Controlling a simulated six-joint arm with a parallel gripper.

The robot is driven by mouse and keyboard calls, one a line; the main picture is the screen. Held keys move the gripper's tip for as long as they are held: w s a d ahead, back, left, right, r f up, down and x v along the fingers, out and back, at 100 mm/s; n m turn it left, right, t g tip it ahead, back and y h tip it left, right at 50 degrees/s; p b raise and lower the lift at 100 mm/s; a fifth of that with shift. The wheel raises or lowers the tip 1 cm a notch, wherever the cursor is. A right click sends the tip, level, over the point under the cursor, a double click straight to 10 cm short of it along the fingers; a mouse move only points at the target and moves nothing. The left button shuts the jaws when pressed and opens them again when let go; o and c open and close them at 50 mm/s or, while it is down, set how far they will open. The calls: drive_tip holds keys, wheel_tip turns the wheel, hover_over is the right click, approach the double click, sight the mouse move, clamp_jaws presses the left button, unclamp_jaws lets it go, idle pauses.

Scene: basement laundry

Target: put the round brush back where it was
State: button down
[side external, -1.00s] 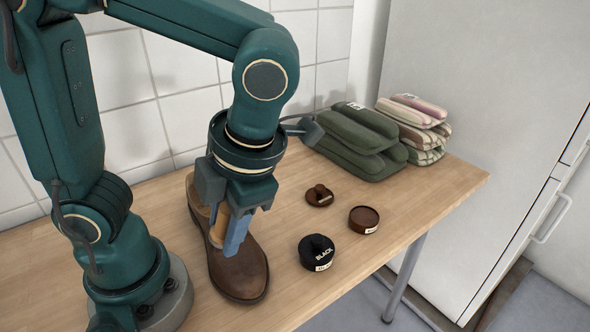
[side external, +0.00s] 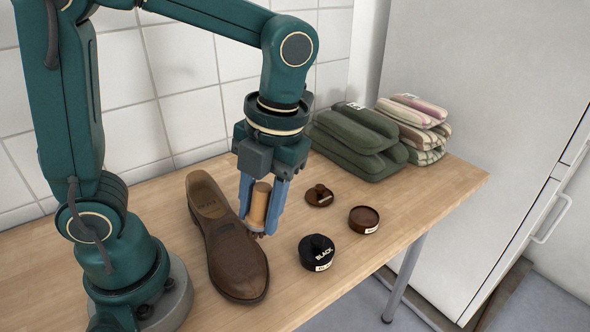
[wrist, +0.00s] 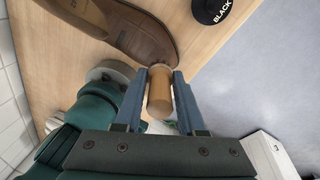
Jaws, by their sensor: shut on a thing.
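The round brush (side external: 260,204) has a light wooden handle, held upright between the blue fingers of my gripper (side external: 263,218). Its lower end is close to the tabletop, just right of the brown shoe (side external: 232,255); I cannot tell whether it touches the table. In the wrist view the brush (wrist: 159,92) sits between both fingertips of my gripper (wrist: 160,76), with the shoe (wrist: 140,32) just beyond. The bristle end is mostly hidden.
A black polish tin (side external: 317,252), an open brown tin (side external: 363,219) and a brown lid (side external: 319,196) lie to the right on the wooden table (side external: 400,225). Folded green towels (side external: 352,140) and striped towels (side external: 415,125) stand at the back. The table's front right is clear.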

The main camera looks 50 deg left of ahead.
drive_tip(key=w+a+n+t+h, duration=0.1)
drive_tip(key=w+a+n+t, duration=0.15)
drive_tip(key=a+n, duration=1.35)
drive_tip(key=w+d+f+m, duration=0.1)
drive_tip(key=w+d+f, duration=0.1)
drive_tip(key=w+d+f+m, duration=0.1)
drive_tip(key=w+d+f, duration=0.1)
drive_tip(key=f, duration=0.1)
drive_tip(key=w+d+f+m, duration=0.1)
drive_tip(key=w+d+f, duration=0.1)
drive_tip(key=w, duration=0.1)
drive_tip(key=shift+w+d+f+g, duration=0.1)
drive_tip(key=shift+d+f+g, duration=0.05)
drive_tip(key=shift+f+g, duration=0.2)
drive_tip(key=shift+f, duration=1.9)
drive_tip(key=shift+f, duration=0.1)
drive_tip(key=c, duration=0.5)
unclamp_jaws()
